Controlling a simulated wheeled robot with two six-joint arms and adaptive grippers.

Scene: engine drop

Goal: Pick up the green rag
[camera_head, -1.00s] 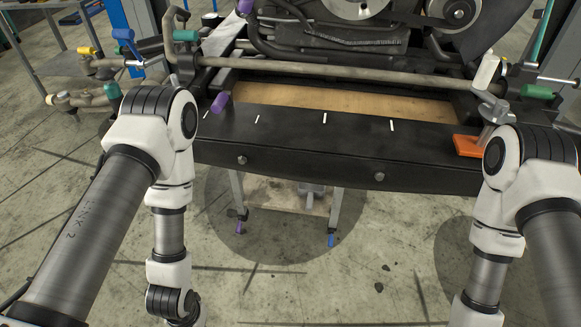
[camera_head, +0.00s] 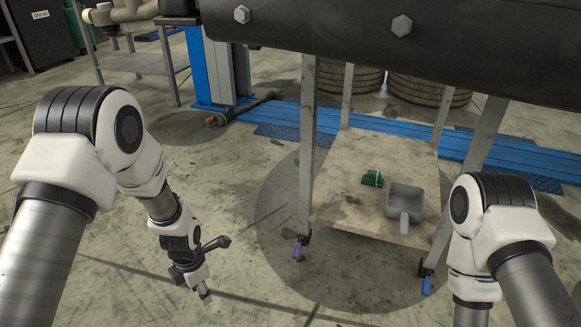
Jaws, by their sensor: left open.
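The green rag (camera_head: 372,178) is a small dark green bundle with a pale band across it. It lies on the low shelf (camera_head: 345,155) of a wheeled stand, under the black beam. My left gripper (camera_head: 205,296) hangs over the floor to the left of the stand, well apart from the rag. It is small in the view; it is open and I see nothing in it. My right arm comes in from the right, in front of the stand's right leg. Its gripper is below the picture edge.
A grey scoop-like container (camera_head: 405,203) sits on the shelf just right of the rag. Stand legs and the black beam (camera_head: 440,45) frame the shelf. Tyres (camera_head: 430,90) and a blue lift (camera_head: 207,68) stand behind. The floor at left front is clear.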

